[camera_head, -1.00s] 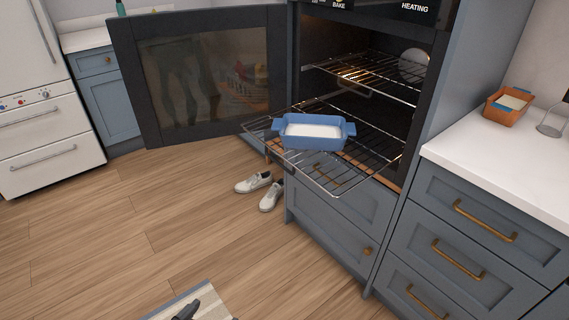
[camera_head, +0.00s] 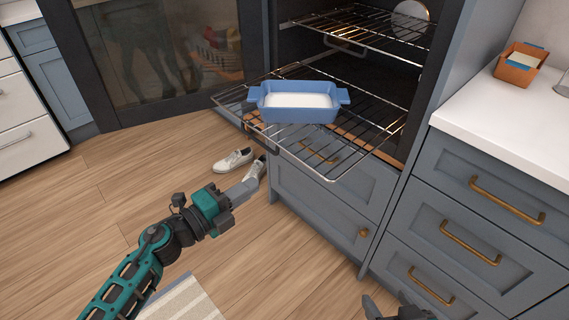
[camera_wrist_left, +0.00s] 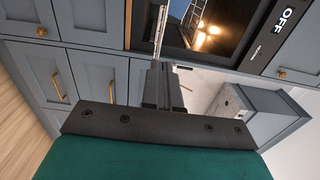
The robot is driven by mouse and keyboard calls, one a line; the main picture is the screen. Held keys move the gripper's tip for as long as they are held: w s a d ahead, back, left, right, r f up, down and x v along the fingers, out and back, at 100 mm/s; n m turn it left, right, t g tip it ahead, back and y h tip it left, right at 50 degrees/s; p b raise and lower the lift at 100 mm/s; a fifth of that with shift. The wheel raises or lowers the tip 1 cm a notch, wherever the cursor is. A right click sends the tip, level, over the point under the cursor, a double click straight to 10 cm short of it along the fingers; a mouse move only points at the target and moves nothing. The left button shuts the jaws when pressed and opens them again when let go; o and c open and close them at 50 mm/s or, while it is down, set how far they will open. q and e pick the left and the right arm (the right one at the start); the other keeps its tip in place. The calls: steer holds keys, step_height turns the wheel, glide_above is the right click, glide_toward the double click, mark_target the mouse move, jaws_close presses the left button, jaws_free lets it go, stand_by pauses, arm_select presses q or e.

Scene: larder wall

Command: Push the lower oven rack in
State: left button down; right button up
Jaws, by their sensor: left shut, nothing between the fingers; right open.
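The lower oven rack (camera_head: 341,167) is a wire shelf sticking well out of the open oven. A blue baking dish (camera_head: 298,107) with pale contents stands upright on it. My left gripper (camera_head: 246,188) is shut and empty, in front of the rack, lower in the picture and apart from it. In the left wrist view its fingers (camera_wrist_left: 161,75) point toward the oven, with a thin strip of rack metal near the tips. My right gripper (camera_head: 385,308) shows only in part at the bottom edge, below the rack; it is open.
The oven door (camera_head: 175,55) stands open to the left. An upper rack (camera_head: 365,32) is inside the oven. White shoes (camera_head: 236,160) lie on the floor under the rack. A counter (camera_head: 510,120) with an orange container (camera_head: 521,68) is at right. A striped rug (camera_head: 187,300) lies in front.

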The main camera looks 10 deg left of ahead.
arm_select(q)
steer(key=b+x, duration=0.1)
steer(key=x, duration=0.9)
steer(key=shift+w, duration=0.25)
arm_select(e)
steer(key=shift+w+a+f, duration=0.15)
steer(key=shift+w, duration=0.15)
arm_select(q)
steer(key=shift+d, duration=0.15)
steer(key=shift+w+d, duration=0.1)
